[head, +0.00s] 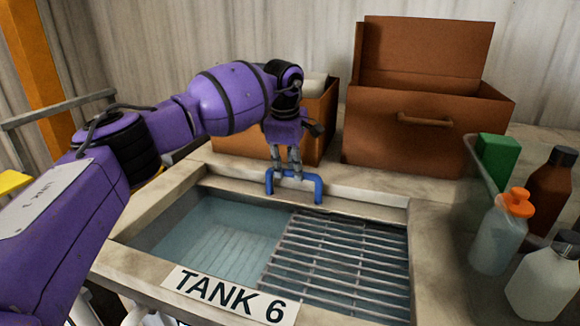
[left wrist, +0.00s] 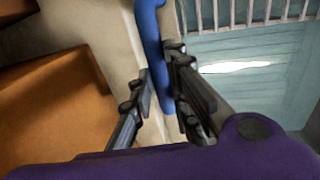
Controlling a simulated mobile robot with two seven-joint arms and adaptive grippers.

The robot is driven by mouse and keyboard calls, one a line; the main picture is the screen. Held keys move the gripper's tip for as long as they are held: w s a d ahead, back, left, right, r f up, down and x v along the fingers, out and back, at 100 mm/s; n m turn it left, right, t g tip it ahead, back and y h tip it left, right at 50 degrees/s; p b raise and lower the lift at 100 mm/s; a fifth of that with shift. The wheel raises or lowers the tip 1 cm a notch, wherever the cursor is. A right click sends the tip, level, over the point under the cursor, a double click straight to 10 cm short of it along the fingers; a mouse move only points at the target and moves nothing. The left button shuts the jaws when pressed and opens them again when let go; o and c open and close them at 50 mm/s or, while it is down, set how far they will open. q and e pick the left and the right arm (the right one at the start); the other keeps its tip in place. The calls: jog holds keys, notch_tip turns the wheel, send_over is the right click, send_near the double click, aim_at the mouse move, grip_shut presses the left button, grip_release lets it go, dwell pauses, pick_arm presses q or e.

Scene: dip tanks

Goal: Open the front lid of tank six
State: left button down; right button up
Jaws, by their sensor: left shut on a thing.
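Tank six (head: 160,195) is a pale-rimmed basin with blue-green liquid, marked by a "TANK 6" label (head: 230,295) on its front edge. A blue handle (head: 318,188) stands at the tank's back rim. My left gripper (head: 284,174) reaches down over it from behind and is shut on the handle. In the left wrist view, the blue handle (left wrist: 152,38) runs between the fingers of my left gripper (left wrist: 161,80). A lid panel is not clearly visible; I cannot tell how it lies. My right gripper is out of view.
A metal grating (head: 340,262) covers the right part of the tank. Two brown boxes stand behind, one with a raised lid (head: 425,45) and a front handle. Bottles, one with an orange cap (head: 497,235), and a green block (head: 497,155) crowd the right side.

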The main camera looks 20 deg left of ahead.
pick_arm(q)
jog(key=shift+w, duration=0.2)
jog(key=shift+s, duration=0.1)
jog(key=c, duration=1.7)
grip_release()
jog(key=shift+o, duration=0.2)
notch_tip(320, 180, up, 12)
jog(key=s, duration=0.2)
jog(key=shift+s+f, duration=0.15)
jog(key=shift+f, duration=0.1)
